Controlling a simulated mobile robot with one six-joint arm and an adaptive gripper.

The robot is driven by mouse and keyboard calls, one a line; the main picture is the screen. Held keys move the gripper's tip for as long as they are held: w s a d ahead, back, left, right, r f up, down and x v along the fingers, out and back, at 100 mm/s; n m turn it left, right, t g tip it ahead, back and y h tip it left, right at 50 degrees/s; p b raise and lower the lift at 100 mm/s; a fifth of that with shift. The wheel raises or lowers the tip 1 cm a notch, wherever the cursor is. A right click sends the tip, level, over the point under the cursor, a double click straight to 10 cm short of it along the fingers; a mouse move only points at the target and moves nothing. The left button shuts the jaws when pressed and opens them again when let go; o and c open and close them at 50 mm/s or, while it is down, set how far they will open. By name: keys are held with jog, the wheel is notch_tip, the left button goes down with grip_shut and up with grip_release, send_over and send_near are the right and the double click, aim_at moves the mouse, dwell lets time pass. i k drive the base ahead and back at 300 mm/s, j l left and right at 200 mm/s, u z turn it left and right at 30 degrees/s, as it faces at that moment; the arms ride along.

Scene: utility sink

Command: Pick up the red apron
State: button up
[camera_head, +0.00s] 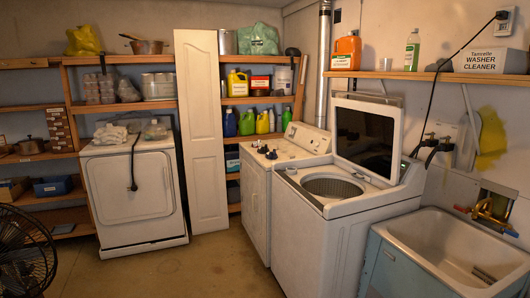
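I see no red apron in the head view. My gripper is not in view.
A washer with its lid up (330,225) stands beside another white machine (257,205). A utility sink (390,270) is at the lower right. A black fan (24,255) stands at the lower left. A white door panel (202,130) leans by the shelves. The concrete floor (190,272) is clear.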

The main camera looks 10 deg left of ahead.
aim_at(256, 144)
jog(key=i+j+u, duration=0.45)
jog(key=i, duration=0.35)
jog(key=i+u, duration=0.4)
jog(key=i, duration=2.4)
jog(key=i+z, duration=0.1)
jog(key=i, duration=0.55)
jog(key=i+j+z, duration=0.1)
jog(key=i, duration=0.55)
jog(key=i+j+z, duration=0.1)
jog(key=i+j, duration=0.15)
jog(key=i, duration=0.4)
jog(key=i+j+z, duration=0.2)
jog(key=i+z, duration=0.25)
jog(key=i+j+z, duration=0.9)
jog(key=k+l, duration=0.05)
jog(key=k, duration=0.05)
